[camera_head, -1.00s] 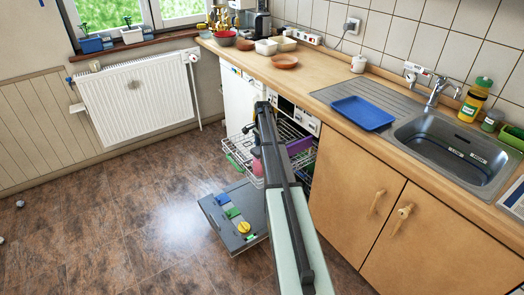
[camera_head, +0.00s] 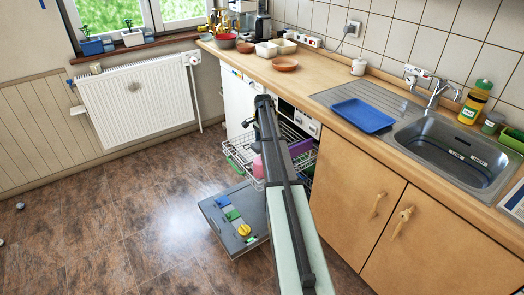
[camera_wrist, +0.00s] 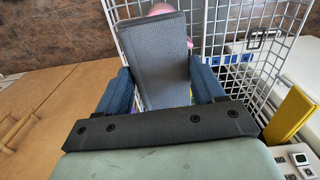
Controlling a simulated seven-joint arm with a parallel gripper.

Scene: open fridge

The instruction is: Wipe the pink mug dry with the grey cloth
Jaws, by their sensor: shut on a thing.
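The grey cloth (camera_wrist: 157,62) is between the two blue fingers of my gripper (camera_wrist: 162,86) in the wrist view, and my gripper is shut on it. The cloth stands up beyond the fingers as a folded, flat piece. The pink mug (camera_wrist: 162,9) shows only in part behind the cloth's top edge. In the head view the mug (camera_head: 258,167) appears beside my arm at the pulled-out rack. I cannot tell whether cloth and mug touch. My arm hides the cloth and most of the gripper in the head view.
The white wire rack (camera_head: 240,150) surrounds the work area, and its wires (camera_wrist: 281,40) rise close to my gripper's right. The open dishwasher door (camera_head: 220,205) lies below. A wooden cupboard (camera_head: 375,215) stands close on the right. A blue tray (camera_head: 362,114) lies on the counter.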

